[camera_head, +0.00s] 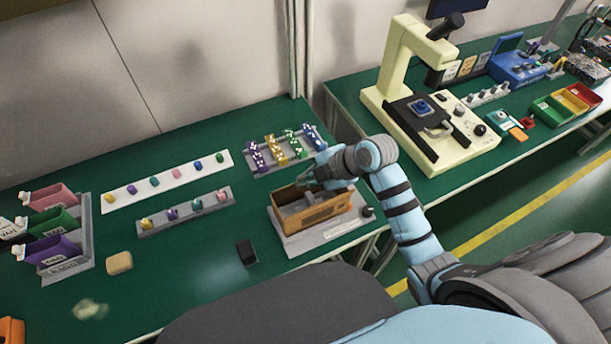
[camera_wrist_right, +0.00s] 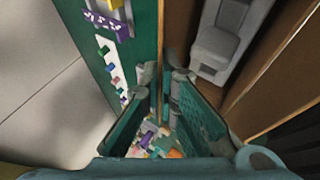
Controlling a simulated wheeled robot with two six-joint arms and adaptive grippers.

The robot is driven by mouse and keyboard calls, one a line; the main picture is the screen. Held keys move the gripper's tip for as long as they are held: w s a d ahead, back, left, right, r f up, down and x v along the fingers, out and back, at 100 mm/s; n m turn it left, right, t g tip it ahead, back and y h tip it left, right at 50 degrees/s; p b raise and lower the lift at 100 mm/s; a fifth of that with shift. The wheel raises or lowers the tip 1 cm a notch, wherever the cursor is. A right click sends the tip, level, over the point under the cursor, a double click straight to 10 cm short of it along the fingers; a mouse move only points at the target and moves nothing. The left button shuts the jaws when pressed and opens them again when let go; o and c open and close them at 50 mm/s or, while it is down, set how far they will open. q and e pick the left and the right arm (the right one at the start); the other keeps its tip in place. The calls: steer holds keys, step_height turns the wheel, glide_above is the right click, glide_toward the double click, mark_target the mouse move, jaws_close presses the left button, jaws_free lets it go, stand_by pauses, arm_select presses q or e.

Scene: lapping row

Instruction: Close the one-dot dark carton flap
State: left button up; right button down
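A brown carton (camera_head: 318,217) with an open top sits on a light grey base plate (camera_head: 290,243). A grey part (camera_head: 297,207) lies inside; it also shows in the right wrist view (camera_wrist_right: 224,38). No dot marks on a flap can be made out. My right gripper (camera_head: 309,181) is over the carton's far edge and partly hides it. In the right wrist view its teal fingers (camera_wrist_right: 162,78) are slightly apart beside a brown carton panel (camera_wrist_right: 178,30). I see nothing held, and contact with the panel cannot be told. My left gripper is out of view.
A rack of coloured pieces (camera_head: 285,150) stands just behind the carton. Two strips with knobs (camera_head: 165,178) (camera_head: 185,212), a black block (camera_head: 247,252) and coloured bins (camera_head: 55,255) lie to the left. A cream machine (camera_head: 400,60) stands right.

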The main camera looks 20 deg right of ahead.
steer(key=t, duration=0.1)
steer(key=s+t+b, duration=0.1)
steer(key=shift+s+f+n+t, duration=0.1)
steer(key=shift+f+n+t, duration=0.2)
steer(key=shift+f+t, duration=0.1)
steer(key=shift+r, duration=0.1)
